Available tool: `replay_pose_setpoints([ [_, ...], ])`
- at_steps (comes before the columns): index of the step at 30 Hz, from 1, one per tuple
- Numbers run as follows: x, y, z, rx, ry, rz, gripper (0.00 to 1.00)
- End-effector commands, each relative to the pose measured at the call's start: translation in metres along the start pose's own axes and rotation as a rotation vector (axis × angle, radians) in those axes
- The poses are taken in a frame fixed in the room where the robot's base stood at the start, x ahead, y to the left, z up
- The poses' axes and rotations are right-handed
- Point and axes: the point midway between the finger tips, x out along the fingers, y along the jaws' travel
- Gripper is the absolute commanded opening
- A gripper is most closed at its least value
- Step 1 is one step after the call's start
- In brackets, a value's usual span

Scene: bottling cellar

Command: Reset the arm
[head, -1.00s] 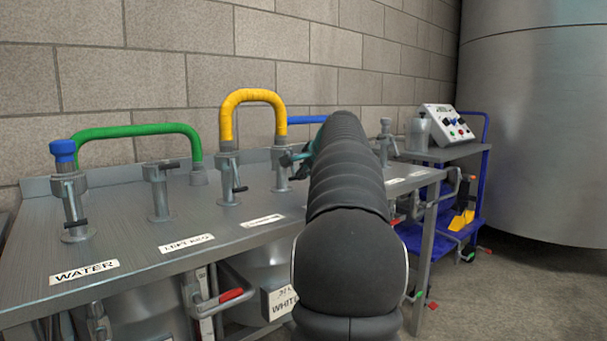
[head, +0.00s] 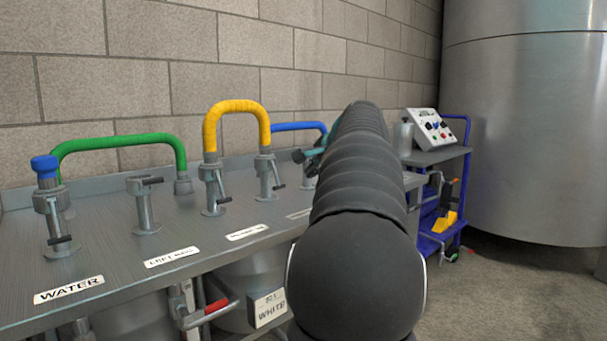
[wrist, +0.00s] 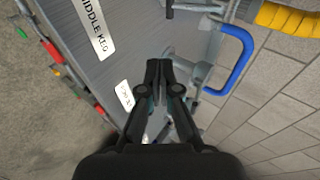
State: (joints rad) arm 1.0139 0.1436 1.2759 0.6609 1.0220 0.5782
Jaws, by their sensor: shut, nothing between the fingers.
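My arm stretches forward over the metal bench (head: 110,245) in the head view and hides part of its right side. My gripper (wrist: 165,65) shows in the wrist view with its two dark fingers together and nothing between them. It hangs above the bench top near the "MIDDLE KEG" label (wrist: 92,25) and a second label (wrist: 124,95). In the head view the gripper is mostly hidden behind the arm; only a teal and dark bit shows at the arm's left side.
The bench carries valve posts, a green hose (head: 120,142), a yellow hose (head: 236,106) and a blue hose (head: 298,127). A blue cart (head: 470,155) with a control box (head: 430,128) stands at the right beside a large steel tank (head: 530,130). A block wall is behind.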

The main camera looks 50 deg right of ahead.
Motion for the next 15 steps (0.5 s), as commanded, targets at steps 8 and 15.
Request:
replay_pose_setpoints([
  [8,-0.032,0.007,0.0,0.001,0.001,-0.001,0.0],
  [15,-0.036,0.009,0.0,0.001,0.001,0.0,0.0],
])
